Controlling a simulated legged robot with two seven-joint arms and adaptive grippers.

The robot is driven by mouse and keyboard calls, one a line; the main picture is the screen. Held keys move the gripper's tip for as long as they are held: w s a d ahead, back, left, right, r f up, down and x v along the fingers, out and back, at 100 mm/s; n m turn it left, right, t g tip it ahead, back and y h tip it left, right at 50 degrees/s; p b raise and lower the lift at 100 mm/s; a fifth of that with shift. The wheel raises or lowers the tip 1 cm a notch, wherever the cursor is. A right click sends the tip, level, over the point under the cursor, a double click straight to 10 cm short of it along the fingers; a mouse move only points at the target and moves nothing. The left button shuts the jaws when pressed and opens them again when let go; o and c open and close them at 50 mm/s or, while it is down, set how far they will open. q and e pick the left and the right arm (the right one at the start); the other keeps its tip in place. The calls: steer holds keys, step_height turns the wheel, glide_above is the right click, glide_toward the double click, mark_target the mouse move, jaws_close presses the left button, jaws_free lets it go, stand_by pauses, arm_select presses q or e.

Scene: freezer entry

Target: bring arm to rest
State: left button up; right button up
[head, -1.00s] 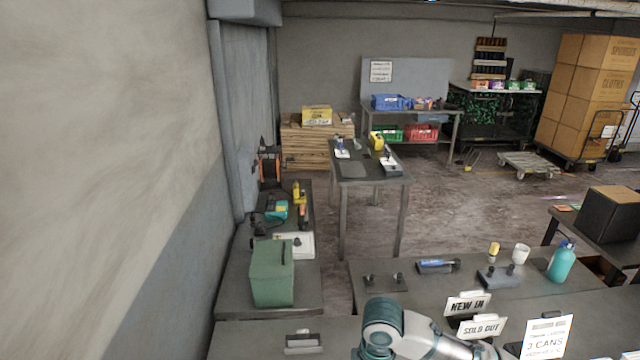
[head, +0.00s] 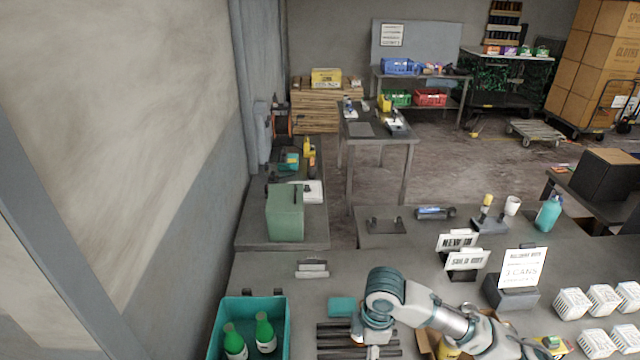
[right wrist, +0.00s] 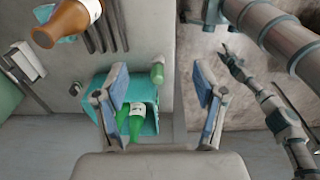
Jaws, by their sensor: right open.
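My right arm (head: 425,312) comes in from the lower right of the head view and bends down over the counter. My right gripper (right wrist: 160,92) shows in the right wrist view, its two fingers wide apart with nothing held. Beyond the fingers is a teal crate (right wrist: 151,92) with a green bottle (right wrist: 134,122) in it. I cannot make out my left gripper.
A brown bottle (right wrist: 70,22) is near dark slats at the upper left of the right wrist view. White signs (head: 523,268) and white baskets (head: 572,304) stand on the counter (head: 300,300) to the right. A green bin (head: 285,212) stands farther back.

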steer(key=s+a+f+m+t+y, duration=0.1)
steer(key=s+a+f+m+y, duration=0.15)
steer(key=f, duration=0.55)
steer(key=s+a+f+m+t+y, duration=0.1)
steer(key=s+a+f+m+y, duration=0.2)
steer(key=f, duration=0.4)
steer(key=s+d+f+m+t+h, duration=0.1)
steer(key=s+d+f+m+h, duration=0.2)
steer(key=s+d+f+m, duration=0.35)
steer(key=s+d+f+m+h, duration=0.3)
steer(key=s+d+f+m, duration=0.15)
steer(key=s+d, duration=0.35)
step_height(320, 180, down, 29)
steer(key=s+d+g+b, duration=0.1)
steer(key=s+d+b, duration=0.1)
arm_select(q)
steer(key=f, duration=0.1)
steer(key=f+b, duration=0.1)
steer(key=f, duration=0.1)
steer(key=shift+s+a+f, duration=0.15)
steer(key=shift+s+f, duration=0.05)
steer(key=shift+s, duration=0.2)
arm_select(e)
steer(key=s+d+f+g, duration=0.1)
steer(key=s+d+f, duration=0.1)
steer(key=s+f, duration=1.4)
steer(key=shift+s+d+f+n, duration=0.3)
steer(key=shift+f+n, duration=0.05)
steer(key=shift+f, duration=0.05)
